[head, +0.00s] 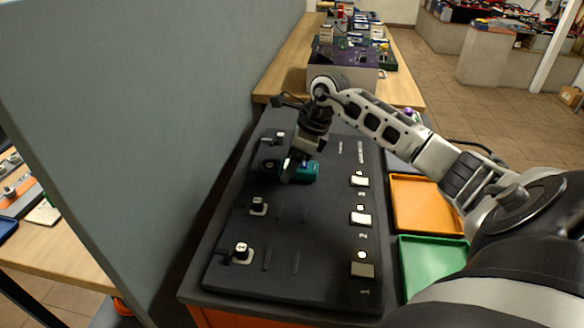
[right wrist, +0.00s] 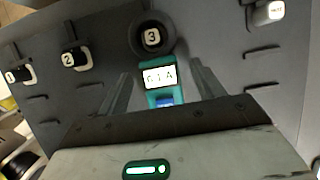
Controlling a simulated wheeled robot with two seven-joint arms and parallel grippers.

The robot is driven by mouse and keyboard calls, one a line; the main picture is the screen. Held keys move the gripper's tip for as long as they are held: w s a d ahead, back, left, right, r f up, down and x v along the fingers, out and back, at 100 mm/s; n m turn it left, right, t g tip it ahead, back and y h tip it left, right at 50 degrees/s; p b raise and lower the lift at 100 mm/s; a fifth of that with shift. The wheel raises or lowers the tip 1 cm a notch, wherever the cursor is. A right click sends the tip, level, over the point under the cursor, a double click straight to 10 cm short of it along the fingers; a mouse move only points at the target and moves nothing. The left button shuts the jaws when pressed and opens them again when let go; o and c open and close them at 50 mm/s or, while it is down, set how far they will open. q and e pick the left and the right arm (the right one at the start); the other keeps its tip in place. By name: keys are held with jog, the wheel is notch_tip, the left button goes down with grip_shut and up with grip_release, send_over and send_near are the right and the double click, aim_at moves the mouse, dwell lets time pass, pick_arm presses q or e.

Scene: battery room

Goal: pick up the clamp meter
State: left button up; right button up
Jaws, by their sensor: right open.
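The clamp meter (head: 308,172) is teal with a dark ring-shaped jaw. It lies on the dark sloped board, its jaw around the post labelled 3 (right wrist: 152,37). In the right wrist view the meter (right wrist: 160,78) shows a lit display that seems to read 0.1 A. My right gripper (head: 291,172) is over the meter, pointing down. In the right wrist view its two fingers (right wrist: 162,88) are apart, one on each side of the meter's body. The gripper hides the lower part of the meter. My left gripper is not in view.
The dark board (head: 330,285) carries other numbered posts, such as post 1 (head: 242,253) and post 2 (head: 257,206), and a column of small labelled blocks. An orange tray (head: 425,205) and a green tray (head: 432,262) lie to its right. A grey partition (head: 160,120) rises at left.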

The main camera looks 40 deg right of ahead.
jog(key=c, duration=1.3)
jog(key=shift+r, duration=0.1)
